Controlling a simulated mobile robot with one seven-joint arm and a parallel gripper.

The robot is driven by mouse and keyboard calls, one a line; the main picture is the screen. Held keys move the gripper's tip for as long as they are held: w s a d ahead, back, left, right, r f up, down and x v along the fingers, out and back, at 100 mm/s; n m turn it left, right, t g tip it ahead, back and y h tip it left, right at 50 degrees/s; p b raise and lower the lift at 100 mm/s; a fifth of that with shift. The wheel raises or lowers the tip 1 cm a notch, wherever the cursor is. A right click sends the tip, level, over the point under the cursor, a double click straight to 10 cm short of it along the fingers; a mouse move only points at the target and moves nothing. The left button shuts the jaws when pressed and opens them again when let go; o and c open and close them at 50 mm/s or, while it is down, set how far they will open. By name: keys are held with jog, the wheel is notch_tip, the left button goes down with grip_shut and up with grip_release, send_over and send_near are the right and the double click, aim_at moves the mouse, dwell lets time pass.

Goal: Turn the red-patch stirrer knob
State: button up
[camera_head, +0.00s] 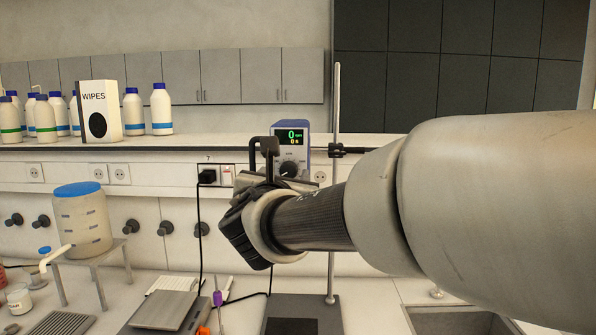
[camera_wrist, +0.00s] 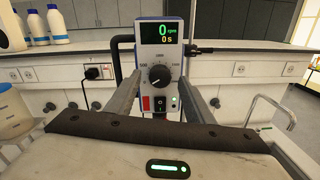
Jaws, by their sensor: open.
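The stirrer is a blue-edged box with a pale front panel (camera_wrist: 147,60). A small red patch (camera_wrist: 146,103) sits at the panel's lower left, beside a black rocker switch. In the head view the knob (camera_head: 289,168) shows just beyond my arm's end. My gripper (camera_wrist: 161,88) is open, with one finger on each side of the stirrer's lower panel. Nothing is between the fingers that I can see touching.
A metal stand rod (camera_head: 336,110) with a clamp rises to the stirrer's right. A power plug (camera_head: 207,176) and cable hang at left. A blue-lidded tank (camera_head: 82,222) stands at left. A balance (camera_head: 163,310) and a sink (camera_head: 465,322) are on the bench below.

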jog(key=shift+w+d, duration=0.1)
jog(key=shift+w, duration=0.85)
jog(key=shift+c, duration=0.2)
jog(key=c, duration=1)
